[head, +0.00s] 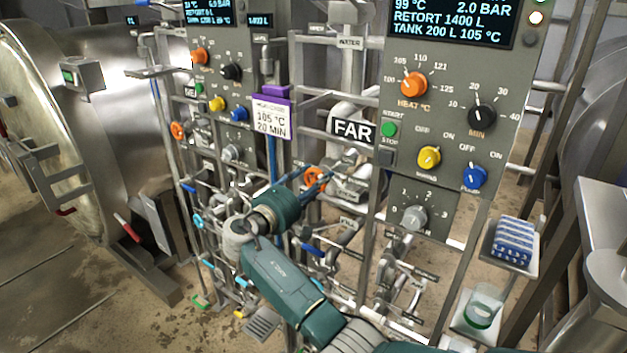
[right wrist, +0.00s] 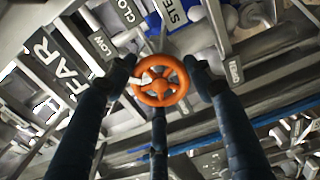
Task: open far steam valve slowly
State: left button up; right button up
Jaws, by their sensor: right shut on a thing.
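The far steam valve's orange handwheel (right wrist: 160,80) sits between the dark fingers of my right gripper (right wrist: 161,76) in the right wrist view. The fingers are closed around its rim from both sides, and a third finger lies below. In the head view my right gripper (head: 318,178) reaches the orange wheel (head: 312,181) on the pipework, left of the lower part of the far panel. The fingers partly cover the wheel there. A FAR sign (head: 353,130) hangs just above. My left gripper is not in view.
The far control panel (head: 455,140) has an orange heat knob (head: 413,84) and a lit display (head: 455,20). A purple-topped card (head: 271,117) hangs nearby. Pipes and rails crowd around the gripper. A steel retort door (head: 60,120) stands left.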

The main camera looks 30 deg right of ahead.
jog(key=shift+s+d+f, duration=0.1)
jog(key=shift+s+f, duration=0.05)
jog(key=shift+f, duration=0.2)
jog(key=o, duration=1.1)
jog(key=shift+o, duration=0.4)
jog(key=shift+s+r, duration=0.1)
jog(key=shift+r, duration=0.1)
jog(key=shift+a, duration=0.4)
jog(key=v, duration=1.1)
